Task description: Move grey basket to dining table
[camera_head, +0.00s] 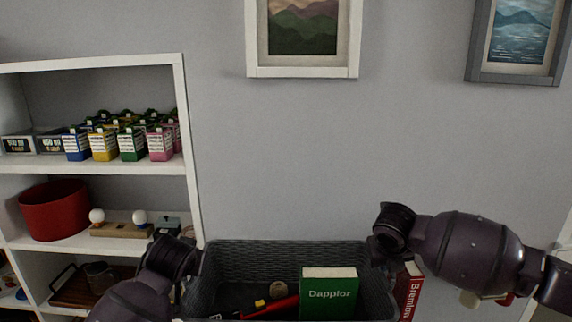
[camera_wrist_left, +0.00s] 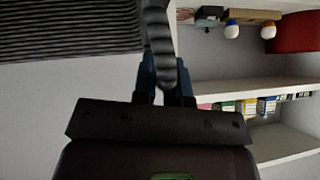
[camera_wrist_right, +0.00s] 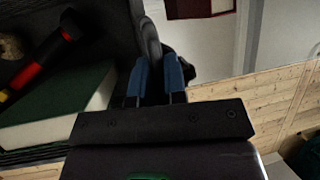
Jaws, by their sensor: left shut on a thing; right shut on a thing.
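The grey basket (camera_head: 285,251) is a dark woven box at the bottom middle of the head view, between my two arms. It holds a green book (camera_head: 329,292) marked "Dapplor", a red and black tool (camera_head: 270,308) and a small roundish item (camera_head: 278,290). My left gripper (camera_wrist_left: 166,75) is shut on the basket's rim at its left side. My right gripper (camera_wrist_right: 153,70) is shut on the rim at its right side. In the head view the fingertips are hidden behind my wrists. The dining table is not in view.
A white shelf unit (camera_head: 95,168) stands at the left with several small cartons (camera_head: 104,143) and a red pot (camera_head: 55,209). A red book (camera_head: 411,290) stands just right of the basket. Two framed pictures hang on the wall behind. Wooden floorboards (camera_wrist_right: 286,95) show in the right wrist view.

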